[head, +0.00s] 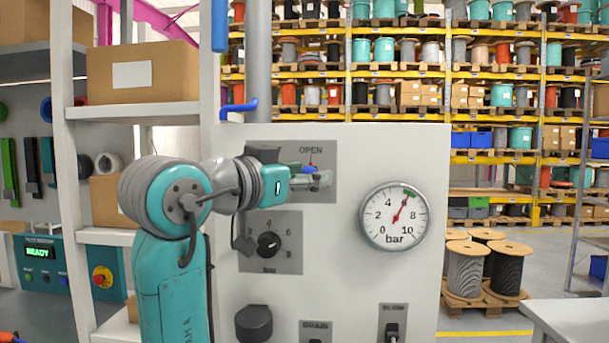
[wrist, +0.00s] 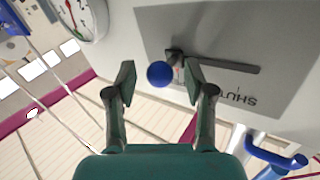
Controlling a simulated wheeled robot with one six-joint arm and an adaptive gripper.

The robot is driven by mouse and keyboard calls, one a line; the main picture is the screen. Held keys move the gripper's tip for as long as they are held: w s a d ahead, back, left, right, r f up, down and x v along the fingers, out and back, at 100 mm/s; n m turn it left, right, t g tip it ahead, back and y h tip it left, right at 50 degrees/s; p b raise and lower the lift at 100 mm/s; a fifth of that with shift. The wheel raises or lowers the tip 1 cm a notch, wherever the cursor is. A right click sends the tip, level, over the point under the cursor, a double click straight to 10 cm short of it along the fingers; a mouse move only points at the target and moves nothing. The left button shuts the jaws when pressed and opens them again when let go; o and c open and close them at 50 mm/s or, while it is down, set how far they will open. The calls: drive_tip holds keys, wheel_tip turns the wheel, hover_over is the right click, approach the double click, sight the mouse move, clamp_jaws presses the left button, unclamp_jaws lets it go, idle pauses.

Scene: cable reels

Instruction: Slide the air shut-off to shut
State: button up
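The air shut-off is a slider with a round blue knob (wrist: 159,74) on a dark lever, in a straight dark slot (wrist: 230,66) on a grey plate (wrist: 285,35). An upside-down SHUT label shows by the slot's right part in the wrist view. The knob is at the slot's other end. In the head view the plate (head: 327,157) carries the word OPEN, and my gripper (head: 318,180) covers much of the slot. My gripper (wrist: 160,78) is open, with one finger either side of the knob and a gap visible on both sides.
A round pressure gauge (head: 394,215) is right of the plate on the white panel (head: 360,290). A black rotary knob (head: 269,244) is below. A blue hook-shaped handle (head: 239,107) stands at the panel's top left. Shelves of reels stand far behind.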

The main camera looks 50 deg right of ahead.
clamp_jaws()
drive_tip(key=w+a, duration=0.4)
drive_tip(key=w, duration=0.2)
drive_tip(key=shift+a, duration=0.25)
drive_tip(key=shift+o, duration=0.2)
unclamp_jaws()
drive_tip(key=shift+a, duration=0.1)
drive_tip(key=a, duration=1.2)
drive_tip(key=shift+s, duration=0.45)
